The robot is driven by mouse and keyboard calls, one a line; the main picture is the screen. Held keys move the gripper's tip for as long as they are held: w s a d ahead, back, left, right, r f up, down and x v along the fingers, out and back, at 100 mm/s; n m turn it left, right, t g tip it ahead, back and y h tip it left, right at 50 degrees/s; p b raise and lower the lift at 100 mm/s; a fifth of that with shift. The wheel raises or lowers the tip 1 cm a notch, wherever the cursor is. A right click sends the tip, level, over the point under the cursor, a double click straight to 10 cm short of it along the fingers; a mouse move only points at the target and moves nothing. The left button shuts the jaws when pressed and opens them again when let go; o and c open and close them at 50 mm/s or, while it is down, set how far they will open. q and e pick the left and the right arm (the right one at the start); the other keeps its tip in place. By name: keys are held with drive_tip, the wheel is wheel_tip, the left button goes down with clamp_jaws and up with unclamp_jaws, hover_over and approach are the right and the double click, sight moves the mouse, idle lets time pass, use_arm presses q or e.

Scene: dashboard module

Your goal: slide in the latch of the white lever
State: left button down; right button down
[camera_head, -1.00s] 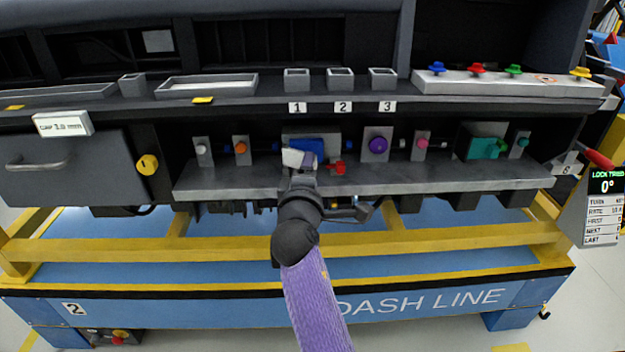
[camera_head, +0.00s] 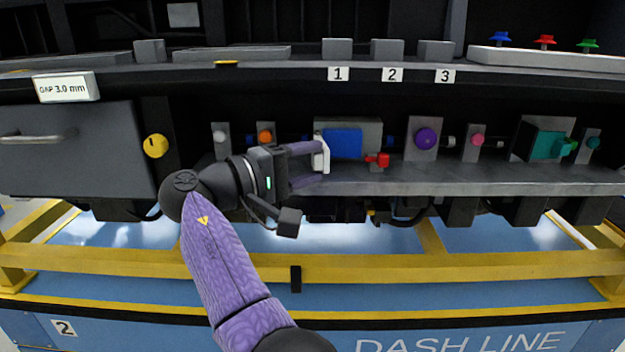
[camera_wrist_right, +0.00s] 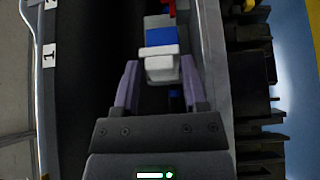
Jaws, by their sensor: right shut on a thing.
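The white lever (camera_head: 325,153) sits against the left side of a blue block (camera_head: 344,143) on the dashboard shelf. In the right wrist view the white lever (camera_wrist_right: 161,68) lies between my finger ends, with the blue block (camera_wrist_right: 160,36) beyond it. My right gripper (camera_head: 308,163) reaches it from the left, its fingers spread by the lever's width and closed on it. A small red part (camera_head: 378,160) sits at the blue block's lower right; it shows partly at the top of the wrist view. My left gripper is not in view.
An orange knob (camera_head: 265,134) on a grey plate is just left, above my gripper. A purple knob (camera_head: 426,138) stands to the right. The shelf (camera_head: 440,182) runs below, with an upper ledge (camera_head: 300,65) above. The space in front of the shelf is open.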

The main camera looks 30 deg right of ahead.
drive_tip(key=shift+w+a+m+g+b, duration=0.25)
drive_tip(key=shift+m+g+b, duration=0.25)
drive_tip(key=shift+g+b, duration=0.25)
drive_tip(key=shift+c, duration=1.8)
unclamp_jaws()
